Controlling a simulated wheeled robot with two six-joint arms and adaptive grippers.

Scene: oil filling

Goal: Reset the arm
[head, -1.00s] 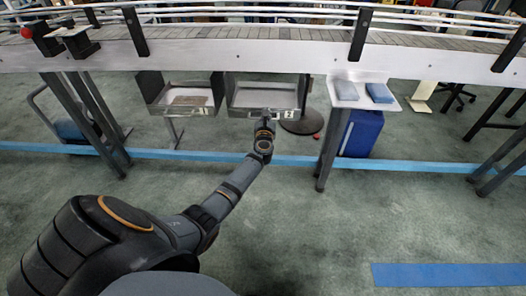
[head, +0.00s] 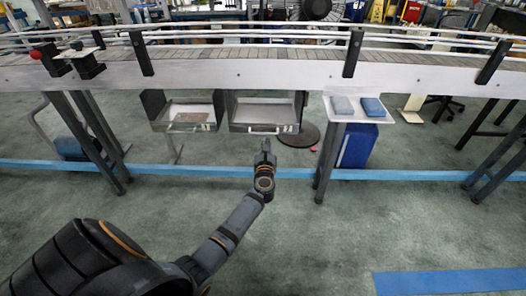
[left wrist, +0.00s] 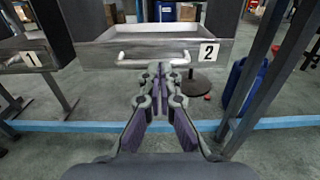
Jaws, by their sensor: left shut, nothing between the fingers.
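My left arm comes in from the lower left of the head view. My left gripper (head: 265,148) is shut and empty, just below and in front of the right-hand drawer (head: 262,112). In the left wrist view my left gripper (left wrist: 160,72) has its fingertips together. They appear just below the handle (left wrist: 153,60) of the drawer labelled 2 (left wrist: 135,52); I cannot tell how far apart they are in depth. That drawer stands open and looks empty. My right gripper is not in view.
The drawer labelled 1 (left wrist: 18,60) is open to the left, with a brownish piece in it. A conveyor (head: 250,72) runs above. A white shelf (head: 352,117) holds two blue-grey blocks. A blue bin (head: 359,147) and table legs stand right. The floor in front is clear.

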